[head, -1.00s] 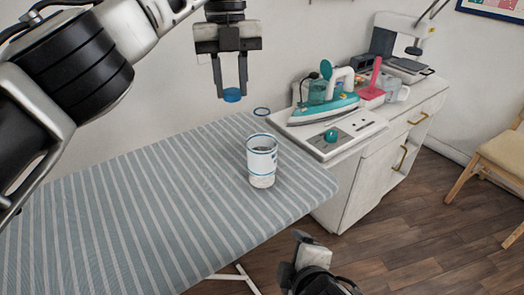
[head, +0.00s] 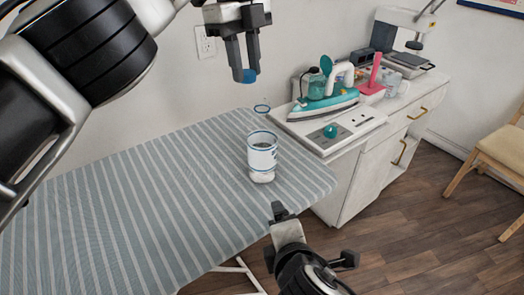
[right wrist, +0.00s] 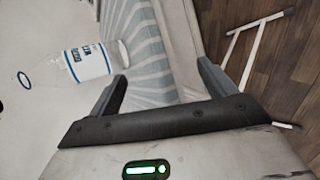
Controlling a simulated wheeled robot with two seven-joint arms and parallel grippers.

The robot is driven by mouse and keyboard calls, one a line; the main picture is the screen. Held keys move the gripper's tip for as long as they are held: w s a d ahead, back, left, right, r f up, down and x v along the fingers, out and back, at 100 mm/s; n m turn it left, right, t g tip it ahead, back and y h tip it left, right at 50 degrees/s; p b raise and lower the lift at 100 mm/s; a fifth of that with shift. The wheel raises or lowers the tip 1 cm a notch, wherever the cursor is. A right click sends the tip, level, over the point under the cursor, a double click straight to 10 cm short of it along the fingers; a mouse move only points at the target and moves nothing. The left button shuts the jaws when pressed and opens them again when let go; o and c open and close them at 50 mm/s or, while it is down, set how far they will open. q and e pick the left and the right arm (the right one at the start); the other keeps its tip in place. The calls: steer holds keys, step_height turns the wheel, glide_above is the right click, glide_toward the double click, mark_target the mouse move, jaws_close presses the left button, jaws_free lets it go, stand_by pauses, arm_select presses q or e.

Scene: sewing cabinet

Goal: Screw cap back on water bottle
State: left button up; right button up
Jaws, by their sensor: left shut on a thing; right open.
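The water bottle (head: 262,158) stands upright on the striped ironing board, near its right end. It has a white label with blue bands; its body is clear and hard to see above the label. A thin blue ring (head: 262,109) shows above it, seemingly at its neck. My left gripper (head: 243,76) is shut on the blue cap (head: 250,76), held in the air above and slightly left of the ring, apart from it. My right gripper (head: 280,212) is open and empty, low in front of the bottle. In the right wrist view, the bottle (right wrist: 87,62) lies beyond the left finger, outside the jaws.
The striped ironing board (head: 130,205) is otherwise clear. A white cabinet (head: 365,175) at the right carries a teal iron (head: 325,105) on a base, a pink item (head: 374,78) and a sewing machine (head: 410,28). A wooden chair (head: 495,155) stands far right.

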arm_select(q)
steer(key=shift+d+r+n, duration=0.45)
steer(key=shift+n, duration=0.55)
arm_select(e)
steer(key=w+r+n+t, duration=0.1)
steer(key=r+n, duration=0.1)
steer(key=n, duration=0.1)
steer(key=n+t+p, duration=0.1)
steer(key=n+t, duration=0.4)
steer(key=n, duration=0.6)
glide_toward(264, 152)
steer(key=shift+w+d+f, duration=0.15)
steer(key=shift+d+f, duration=0.05)
steer(key=shift+f, duration=0.45)
arm_select(q)
steer(key=n, duration=0.1)
steer(key=d+r+n, duration=0.1)
steer(key=n, duration=0.1)
steer(key=d+n+t, duration=0.1)
steer(key=shift+s+r+n, duration=0.1)
steer(key=shift+r+n, duration=0.25)
steer(key=shift+n, duration=0.05)
arm_select(e)
steer(key=shift+w+r+n+t+y, duration=0.2)
steer(key=shift+r+n+t+y, duration=0.2)
steer(key=shift+n, duration=0.5)
arm_select(q)
steer(key=shift+a, duration=0.1)
